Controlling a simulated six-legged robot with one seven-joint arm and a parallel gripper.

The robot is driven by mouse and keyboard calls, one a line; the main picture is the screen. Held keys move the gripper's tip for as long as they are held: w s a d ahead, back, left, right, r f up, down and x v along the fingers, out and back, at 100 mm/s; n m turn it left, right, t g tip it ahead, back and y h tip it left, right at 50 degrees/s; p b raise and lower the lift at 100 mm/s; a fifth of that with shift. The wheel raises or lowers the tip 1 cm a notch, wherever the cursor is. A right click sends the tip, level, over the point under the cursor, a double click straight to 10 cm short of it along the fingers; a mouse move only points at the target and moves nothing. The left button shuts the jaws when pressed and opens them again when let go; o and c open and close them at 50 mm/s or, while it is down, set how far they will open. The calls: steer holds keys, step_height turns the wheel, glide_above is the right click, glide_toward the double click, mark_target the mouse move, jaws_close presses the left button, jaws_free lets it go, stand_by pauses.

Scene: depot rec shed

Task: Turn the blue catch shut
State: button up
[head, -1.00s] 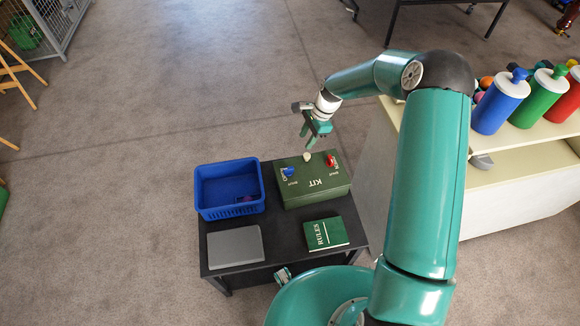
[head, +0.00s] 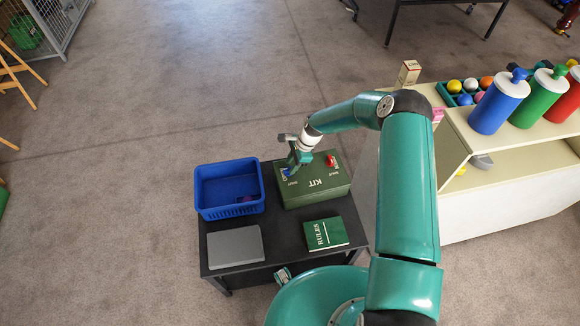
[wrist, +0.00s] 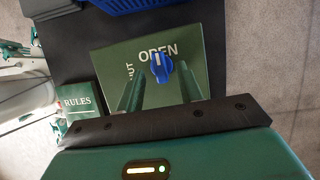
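The green kit box (head: 318,190) stands on the black table, with "KIT" on its lid. The blue catch (wrist: 161,67) is on the lid; its white mark points toward the word OPEN. Part of the SHUT label shows at its left in the wrist view. In the head view the blue catch (head: 285,173) is partly hidden by my gripper (head: 292,167). In the wrist view my gripper (wrist: 160,75) is open, with one finger on each side of the catch and apparent gaps between. A red catch (head: 331,160) sits at the box's other end.
On the black table (head: 285,238) are a blue basket (head: 230,208), a grey slab (head: 235,247) and a green RULES book (head: 326,233). A cream shelf (head: 490,205) with blue, green and red canisters stands at the right. Open carpet lies beyond the table.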

mark_target(288, 171)
steer(key=shift+x, duration=1.1)
steer(key=shift+c, duration=0.5)
jaws_close()
